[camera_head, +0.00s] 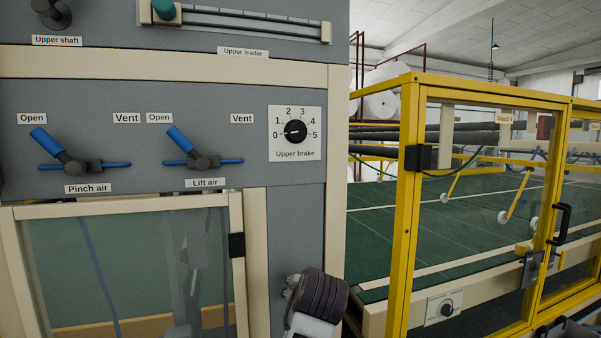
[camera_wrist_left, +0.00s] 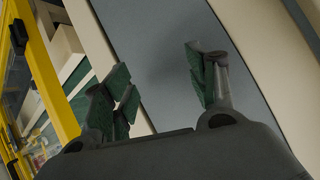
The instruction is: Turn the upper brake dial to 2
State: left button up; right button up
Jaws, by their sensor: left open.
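The upper brake dial (camera_head: 295,131) is a black round knob on a white plate marked 0 to 5, labelled "Upper brake". Its white mark points left, toward 0. My left gripper (camera_wrist_left: 160,82) is open in the left wrist view, with green-padded fingers spread apart and nothing between them. It faces a plain grey panel, and the dial is not visible in that view. In the head view a dark ribbed and white part that looks like my arm is low, below the dial; the fingers are not clear there. My right gripper is not in view.
Left of the dial are the blue-handled Lift air lever (camera_head: 200,158) and Pinch air lever (camera_head: 72,162). The Upper leader slider (camera_head: 245,22) is above. A yellow guard frame (camera_head: 405,200) stands to the right. The grey panel (camera_head: 285,235) below the dial is flat and clear.

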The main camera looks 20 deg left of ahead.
pick_arm(q)
jog(key=d+r+n+t+y, duration=0.2)
jog(key=d+r+t+y, duration=0.1)
jog(key=r, duration=1.7)
jog(key=n+t+y, duration=0.1)
jog(key=n+y, duration=0.2)
jog(key=n, duration=0.1)
send_near(299, 132)
jog(key=v, duration=0.4)
jog(key=shift+s+d, duration=0.1)
jog(key=shift+d, duration=0.1)
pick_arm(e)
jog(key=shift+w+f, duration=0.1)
pick_arm(q)
jog(key=p+x, duration=0.2)
jog(key=x, duration=1.1)
jog(key=shift+p, duration=0.35)
jog(key=shift+w+a, duration=0.3)
jog(key=shift+c, duration=0.3)
jog(key=c, duration=1)
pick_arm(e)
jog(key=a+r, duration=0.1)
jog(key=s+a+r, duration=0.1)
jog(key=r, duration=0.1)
